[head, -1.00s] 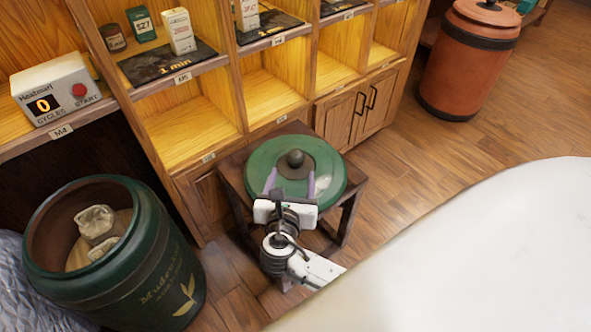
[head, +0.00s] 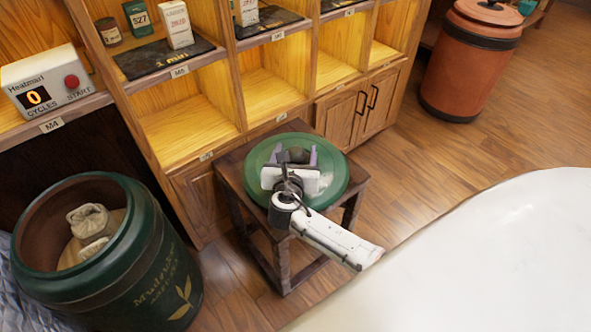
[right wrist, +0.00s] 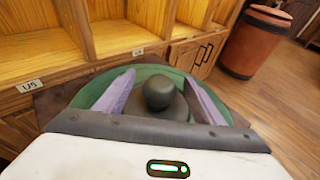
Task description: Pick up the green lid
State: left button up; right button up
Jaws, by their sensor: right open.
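The green lid (head: 338,187) lies flat on a small dark wooden stool (head: 234,179) in the middle of the head view. It has a dark round knob (head: 297,155) at its centre. My right gripper (head: 297,152) is over the lid, open, with its two purple fingers on either side of the knob. In the right wrist view the lid (right wrist: 150,72) fills the lower middle, and the knob (right wrist: 158,93) stands between the spread fingers with a gap on each side. My left gripper is not in view.
An open green barrel (head: 150,270) with cloth bundles inside stands at the lower left. Wooden shelves (head: 185,125) with boxes rise behind the stool. A lidded orange barrel (head: 462,70) stands at the upper right.

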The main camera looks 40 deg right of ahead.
grip_shut()
jog(key=shift+r, duration=0.3)
